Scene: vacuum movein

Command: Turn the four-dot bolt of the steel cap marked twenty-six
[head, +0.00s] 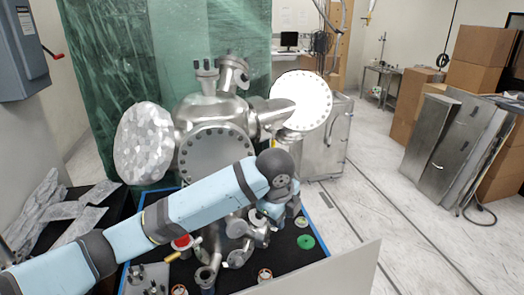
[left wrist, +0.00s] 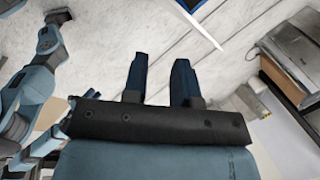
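A steel vacuum chamber (head: 216,150) stands on a dark mat with a blue edge. Small steel caps and fittings (head: 238,257) sit at its lower front; no number twenty-six and no dotted bolt can be read at this size. My left arm crosses the chamber's front in the head view, with its wrist over the lower right side, and hides part of the fittings. In the left wrist view my left gripper (left wrist: 160,68) has its two blue fingers apart with nothing between them. Its fingertips cannot be made out in the head view.
A large round flange (head: 143,143) faces out on the left and a bright white one (head: 302,100) on the right. A green disc (head: 306,242) lies on the mat. A pale panel (head: 325,278) stands at the front right.

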